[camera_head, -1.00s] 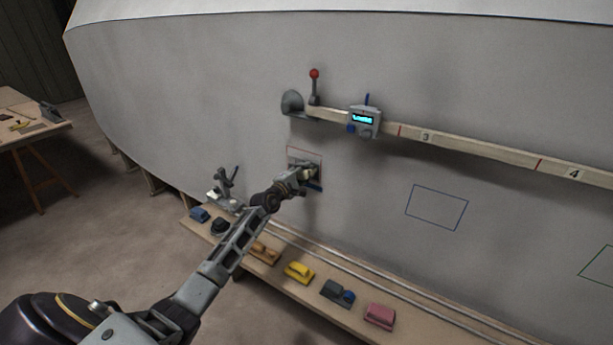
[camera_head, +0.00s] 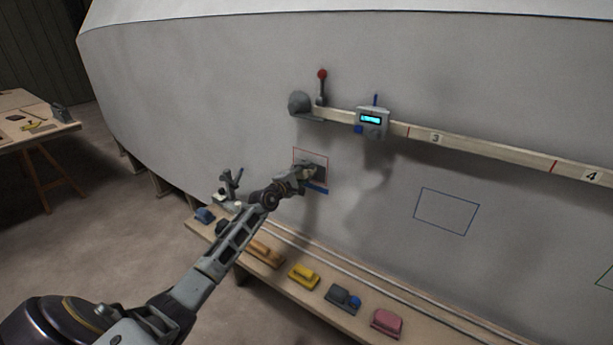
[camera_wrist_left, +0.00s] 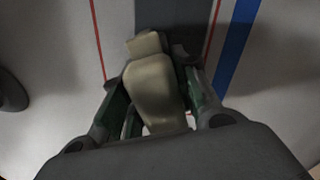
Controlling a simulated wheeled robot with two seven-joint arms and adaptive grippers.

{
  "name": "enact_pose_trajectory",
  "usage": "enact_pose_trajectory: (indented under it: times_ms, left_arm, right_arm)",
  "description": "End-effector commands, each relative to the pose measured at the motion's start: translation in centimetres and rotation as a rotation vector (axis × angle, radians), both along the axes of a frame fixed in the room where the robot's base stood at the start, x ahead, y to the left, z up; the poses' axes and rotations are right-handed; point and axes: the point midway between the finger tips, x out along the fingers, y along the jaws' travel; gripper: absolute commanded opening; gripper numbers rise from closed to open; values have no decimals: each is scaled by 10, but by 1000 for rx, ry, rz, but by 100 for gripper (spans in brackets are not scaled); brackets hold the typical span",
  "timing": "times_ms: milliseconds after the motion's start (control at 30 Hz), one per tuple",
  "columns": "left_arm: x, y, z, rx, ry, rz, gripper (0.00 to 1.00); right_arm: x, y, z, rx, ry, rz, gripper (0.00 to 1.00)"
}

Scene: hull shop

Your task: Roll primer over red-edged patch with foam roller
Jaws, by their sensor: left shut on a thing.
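The red-edged patch (camera_head: 301,157) is a small outlined rectangle on the pale grey hull in the head view. My left gripper (camera_head: 304,177) is in front of its lower part and hides some of it. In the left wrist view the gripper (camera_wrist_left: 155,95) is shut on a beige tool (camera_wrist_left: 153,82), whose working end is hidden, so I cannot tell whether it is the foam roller. Red edge lines (camera_wrist_left: 98,42) show on both sides of the tool. A blue strip (camera_wrist_left: 237,45) runs just outside one line. My right gripper is not in view.
A batten (camera_head: 480,147) with a digital gauge (camera_head: 371,121) and a red-knobbed lever (camera_head: 322,84) crosses above the patch. A blue-edged rectangle (camera_head: 447,190) is to the right. Below, a shelf (camera_head: 345,314) holds several blocks, including yellow (camera_head: 304,276) and pink (camera_head: 387,322).

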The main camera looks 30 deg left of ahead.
Motion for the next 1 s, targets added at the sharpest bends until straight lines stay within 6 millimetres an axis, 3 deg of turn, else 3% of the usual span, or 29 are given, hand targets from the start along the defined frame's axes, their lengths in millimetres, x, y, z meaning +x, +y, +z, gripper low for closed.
enact_pose_trajectory:
  times_ms: [633, 1000]
  left_arm:
    - [1, 11, 1, 0, -1, 0, 9]
    - [3, 29, -2, 1, -1, 0, 9]
  right_arm:
    - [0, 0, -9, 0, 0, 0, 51]
    - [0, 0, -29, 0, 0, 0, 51]
